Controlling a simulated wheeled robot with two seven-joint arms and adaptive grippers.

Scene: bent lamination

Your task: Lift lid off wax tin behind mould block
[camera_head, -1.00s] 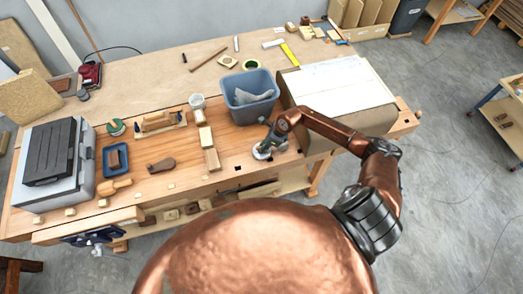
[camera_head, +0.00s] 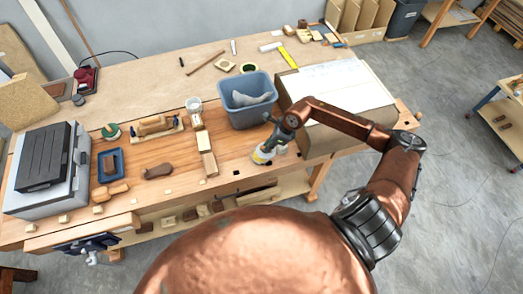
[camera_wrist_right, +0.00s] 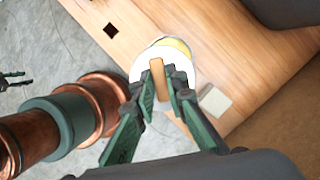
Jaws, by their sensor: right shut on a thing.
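The wax tin (camera_head: 260,157) stands near the front edge of the bench, beside the large brown block with a white top (camera_head: 338,86), which I take for the mould block. My right gripper (camera_head: 270,148) is over the tin. In the right wrist view, the right gripper (camera_wrist_right: 161,88) is shut on the wooden handle (camera_wrist_right: 157,78) of the round white lid (camera_wrist_right: 142,70). Yellow (camera_wrist_right: 176,46) shows past the lid's far edge, so the lid sits off the tin's centre. The fingers hide part of the lid. My left gripper (camera_wrist_right: 14,80) shows small at the left edge, fingers apart.
A blue-grey bin (camera_head: 249,112) stands behind the tin. Wooden blocks (camera_head: 207,152) lie to its left. A small pale block (camera_wrist_right: 214,101) lies near the lid. A dark square hole (camera_wrist_right: 111,31) is in the bench top. Concrete floor lies beyond the front edge.

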